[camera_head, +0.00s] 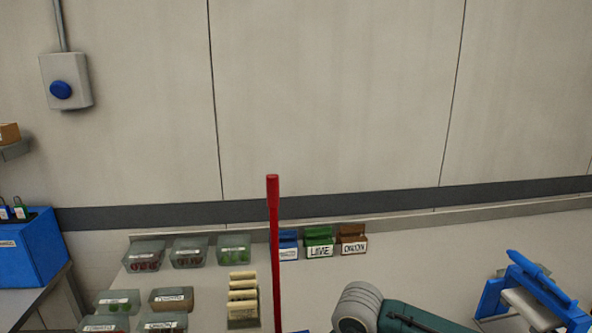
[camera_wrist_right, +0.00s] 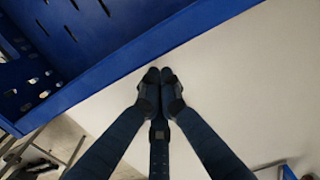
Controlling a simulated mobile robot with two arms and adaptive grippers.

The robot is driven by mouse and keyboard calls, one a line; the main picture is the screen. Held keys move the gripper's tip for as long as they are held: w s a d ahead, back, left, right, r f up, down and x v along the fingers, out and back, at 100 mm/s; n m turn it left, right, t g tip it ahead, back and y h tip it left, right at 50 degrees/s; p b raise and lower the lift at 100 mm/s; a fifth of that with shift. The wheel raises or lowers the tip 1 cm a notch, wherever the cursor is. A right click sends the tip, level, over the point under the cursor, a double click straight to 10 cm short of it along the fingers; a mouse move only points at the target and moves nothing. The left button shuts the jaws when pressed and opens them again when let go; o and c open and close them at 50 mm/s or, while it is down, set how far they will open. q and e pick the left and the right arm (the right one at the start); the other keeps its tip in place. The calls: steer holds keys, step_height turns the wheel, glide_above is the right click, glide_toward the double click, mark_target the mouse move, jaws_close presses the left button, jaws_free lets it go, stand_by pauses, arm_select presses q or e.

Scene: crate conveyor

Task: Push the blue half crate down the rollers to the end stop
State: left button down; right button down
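A large blue crate (camera_wrist_right: 100,68) with slotted walls fills the upper left of the right wrist view. It looks like the half crate, but only part of it shows. My right gripper (camera_wrist_right: 159,76) is shut with its fingertips together and nothing visible between them. The tips are close to the crate's lower edge; I cannot tell whether they touch it. The rollers and the end stop are not clearly visible in either view. My left gripper is in neither view.
In the head view, clear tubs (camera_head: 189,253) and small labelled boxes (camera_head: 320,244) stand on a pale worktop (camera_head: 430,270). A red pole (camera_head: 274,250) rises in front. A blue bin (camera_head: 28,250) is at far left, a blue frame (camera_head: 493,297) with a pale roll at right.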

steer(key=shift+s+a+f+b, duration=0.1)
steer(key=shift+s+a+b, duration=0.45)
steer(key=shift+a, duration=1.7)
steer(key=shift+s+a+r+b, duration=0.1)
steer(key=shift+a+b, duration=0.9)
steer(key=shift+a, duration=1.2)
steer(key=shift+s+a+f+b, duration=0.1)
steer(key=shift+s+a+b, duration=0.45)
steer(key=shift+a, duration=1.7)
steer(key=shift+w+r, duration=0.3)
steer(key=shift+r, duration=0.35)
step_height(320, 180, up, 11)
steer(key=d+p, duration=0.3)
steer(key=p, duration=0.1)
steer(key=shift+w, duration=0.15)
